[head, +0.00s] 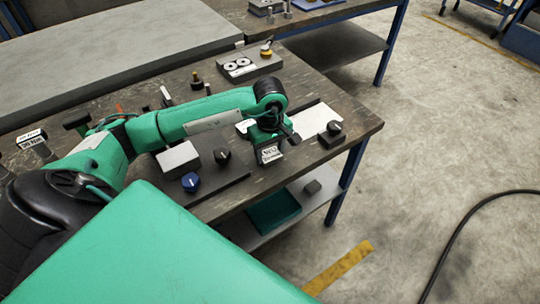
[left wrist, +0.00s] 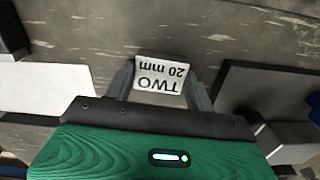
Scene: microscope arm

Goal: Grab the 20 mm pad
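The 20 mm pad (left wrist: 160,79) shows in the left wrist view as a small block with a white label reading "TWO 20 mm", upside down. My left gripper (left wrist: 161,90) has one finger on each side of it, with no clear gap at either side, so it looks shut on the pad. In the head view the pad's white label (head: 270,154) shows just below my left gripper (head: 268,140), near the table's front edge. I cannot tell whether the pad touches the table. My right gripper is not in view.
A grey block (head: 178,159), a blue knob (head: 190,182) and a black knob (head: 222,156) stand left of my gripper. Another black knob (head: 331,134) stands right, by a white plate (head: 312,119). Another labelled block (head: 32,140) is at far left.

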